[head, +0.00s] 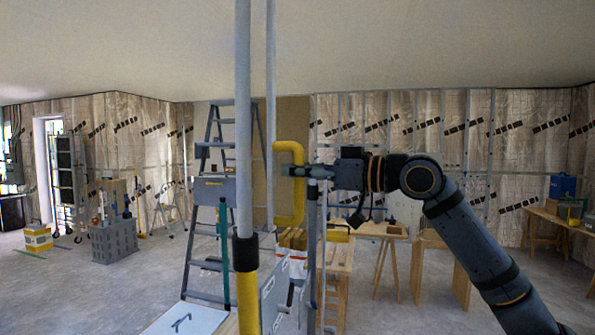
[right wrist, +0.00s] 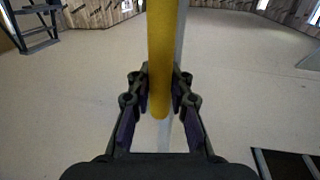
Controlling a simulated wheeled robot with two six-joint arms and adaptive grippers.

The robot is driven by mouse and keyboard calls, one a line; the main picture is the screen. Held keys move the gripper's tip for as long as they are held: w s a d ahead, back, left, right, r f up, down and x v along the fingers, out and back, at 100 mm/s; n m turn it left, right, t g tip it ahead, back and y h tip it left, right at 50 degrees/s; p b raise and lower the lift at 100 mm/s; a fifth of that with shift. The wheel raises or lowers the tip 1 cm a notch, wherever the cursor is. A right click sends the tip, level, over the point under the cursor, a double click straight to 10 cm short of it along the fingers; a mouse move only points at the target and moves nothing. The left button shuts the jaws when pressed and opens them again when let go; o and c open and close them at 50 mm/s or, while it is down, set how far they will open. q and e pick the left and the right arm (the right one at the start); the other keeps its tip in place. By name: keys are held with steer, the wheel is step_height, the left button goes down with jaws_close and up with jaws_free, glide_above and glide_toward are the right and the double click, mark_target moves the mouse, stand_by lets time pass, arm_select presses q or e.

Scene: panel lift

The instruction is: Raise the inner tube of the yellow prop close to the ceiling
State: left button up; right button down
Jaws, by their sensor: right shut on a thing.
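A yellow prop (head: 247,300) stands upright in the front of the head view. Its grey inner tube (head: 243,120) rises from a dark collar and leaves the top of the picture. Behind it stands a thinner grey tube (head: 270,90), also upright, with a yellow C-shaped handle (head: 297,205) at its right side. My right gripper (head: 290,171) comes from the right and is shut on the handle's upright bar. In the right wrist view the yellow bar (right wrist: 161,45) sits between both fingers, with a grey tube behind it. The tube tops are hidden. My left gripper is not in view.
A stepladder (head: 205,215) stands just behind the prop. Wooden trestles (head: 385,233), boards and a grey tool case crowd the lower middle. The flat ceiling (head: 420,45) spans the top.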

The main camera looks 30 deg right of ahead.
steer(key=shift+w+r, duration=0.15)
steer(key=shift+r, duration=0.2)
steer(key=c, duration=1.8)
jaws_free()
steer(key=o, duration=0.6)
steer(key=shift+s+d+r, duration=0.1)
steer(key=shift+s+d, duration=0.1)
steer(key=shift+s, duration=0.2)
steer(key=r, duration=0.9)
steer(key=shift+w+a, duration=0.2)
steer(key=shift+s+d+r, duration=0.1)
steer(key=shift+s+r, duration=0.05)
steer(key=shift+r, duration=0.35)
